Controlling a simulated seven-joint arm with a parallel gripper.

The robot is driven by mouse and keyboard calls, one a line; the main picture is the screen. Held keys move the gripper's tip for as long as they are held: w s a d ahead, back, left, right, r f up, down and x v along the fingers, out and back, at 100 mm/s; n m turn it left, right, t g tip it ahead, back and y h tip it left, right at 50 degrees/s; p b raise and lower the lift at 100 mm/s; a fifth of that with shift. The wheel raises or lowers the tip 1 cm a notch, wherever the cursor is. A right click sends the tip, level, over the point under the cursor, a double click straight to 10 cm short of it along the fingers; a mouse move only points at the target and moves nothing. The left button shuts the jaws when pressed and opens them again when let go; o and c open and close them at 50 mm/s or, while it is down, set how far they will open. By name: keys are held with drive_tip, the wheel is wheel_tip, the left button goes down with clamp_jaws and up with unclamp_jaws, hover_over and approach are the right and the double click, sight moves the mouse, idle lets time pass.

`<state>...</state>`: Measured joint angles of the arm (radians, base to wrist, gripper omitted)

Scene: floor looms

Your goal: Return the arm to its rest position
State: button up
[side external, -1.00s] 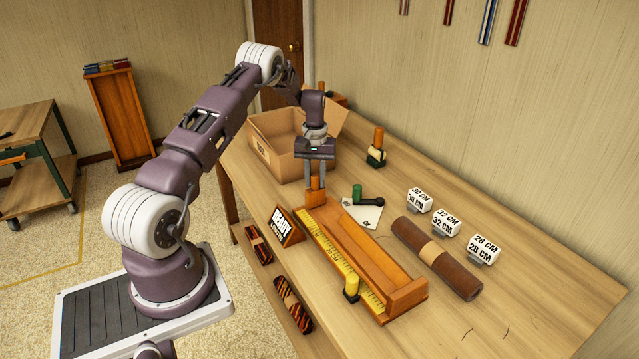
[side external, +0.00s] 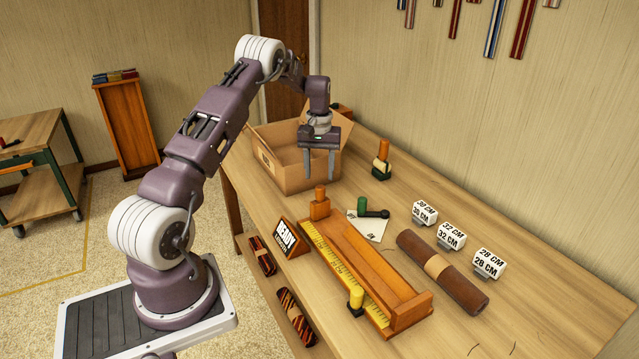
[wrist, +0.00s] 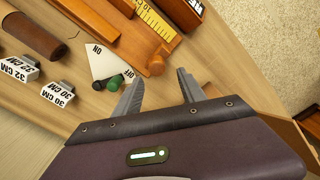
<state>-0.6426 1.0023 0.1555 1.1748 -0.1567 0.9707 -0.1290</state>
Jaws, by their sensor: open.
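My gripper (side external: 320,165) is open and empty, its fingers pointing down. In the side view it hangs above the bench, in front of the open cardboard box (side external: 280,172). The wooden measuring tray (side external: 375,270) with a yellow ruler lies below it, apart from the fingers. An orange peg on a block (side external: 320,203) stands upright at the tray's far end. In the wrist view my two fingers (wrist: 160,92) are spread apart with nothing between them.
A green-knobbed lever (side external: 370,211) sits on a white ON/OFF card. A brown roll (side external: 442,272) and white length blocks (side external: 450,235) lie to the right. A READY sign (side external: 286,238) stands left of the tray. Another orange-topped peg (side external: 381,160) stands behind.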

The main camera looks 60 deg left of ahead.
drive_tip(key=s+d+r+m+t, duration=0.2)
drive_tip(key=s+d+r+m, duration=0.15)
drive_tip(key=d+r, duration=0.85)
drive_tip(key=s+d+r+m+t, duration=0.15)
drive_tip(key=s+d+r, duration=0.25)
drive_tip(key=d+r, duration=0.8)
drive_tip(key=s+d+m+t, duration=0.1)
drive_tip(key=s+d+m, duration=0.2)
drive_tip(key=s, duration=0.7)
drive_tip(key=s+d+m+t, duration=0.1)
drive_tip(key=s+d+m, duration=0.1)
drive_tip(key=s+d, duration=0.6)
drive_tip(key=shift+s+d+f+m, duration=0.15)
drive_tip(key=shift+s+f+m, duration=0.3)
drive_tip(key=shift+s, duration=0.6)
